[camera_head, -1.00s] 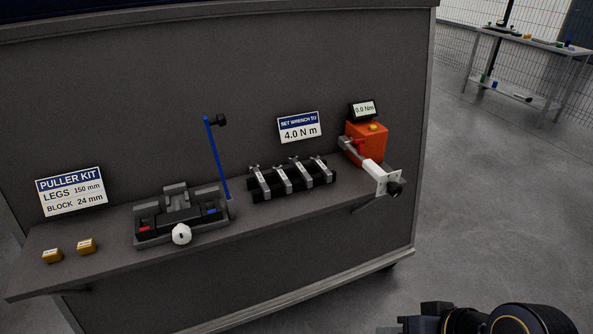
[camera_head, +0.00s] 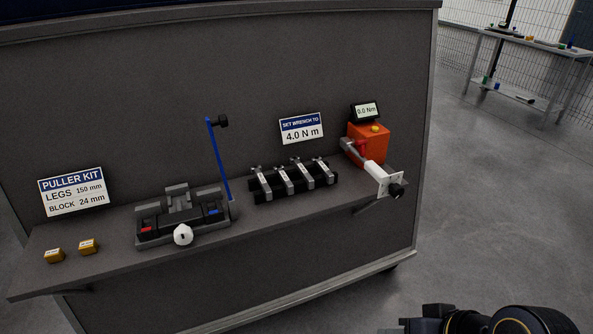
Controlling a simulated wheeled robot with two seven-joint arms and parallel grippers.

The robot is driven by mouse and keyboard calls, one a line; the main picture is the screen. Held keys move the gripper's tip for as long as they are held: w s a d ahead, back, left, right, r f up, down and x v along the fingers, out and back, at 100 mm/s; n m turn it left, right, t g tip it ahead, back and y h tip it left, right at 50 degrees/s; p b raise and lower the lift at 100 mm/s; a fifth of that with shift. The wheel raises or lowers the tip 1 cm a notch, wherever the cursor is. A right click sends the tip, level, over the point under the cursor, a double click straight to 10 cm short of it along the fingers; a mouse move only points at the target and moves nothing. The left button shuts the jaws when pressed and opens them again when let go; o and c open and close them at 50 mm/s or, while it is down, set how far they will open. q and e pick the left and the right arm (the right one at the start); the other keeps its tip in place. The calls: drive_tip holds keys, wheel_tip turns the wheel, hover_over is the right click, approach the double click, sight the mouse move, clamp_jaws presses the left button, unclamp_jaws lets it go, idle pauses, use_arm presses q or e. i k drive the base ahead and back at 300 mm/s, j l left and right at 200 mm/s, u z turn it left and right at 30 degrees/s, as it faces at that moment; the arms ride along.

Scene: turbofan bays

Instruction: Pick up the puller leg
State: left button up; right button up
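Several silver legs (camera_head: 289,186) lie side by side across a black rack (camera_head: 270,196) on the grey shelf; they look like the puller legs. Each carries a small pale label too small to read. They lie apart from each other, with no gripper near them. Part of my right arm shows as dark, gold-ringed links at the bottom right corner, well away from the rack; its fingertips cannot be made out. My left gripper is out of view.
Left of the rack stand a blue upright rod (camera_head: 219,160) and a dark fixture (camera_head: 160,227) with a white knob (camera_head: 183,235). Two yellow blocks (camera_head: 87,247) sit far left. An orange box (camera_head: 372,143) with a white-plated tool (camera_head: 380,181) stands right.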

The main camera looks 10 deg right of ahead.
sight(257, 169)
drive_tip(key=i+l, duration=1.35)
drive_tip(key=j+u, duration=0.05)
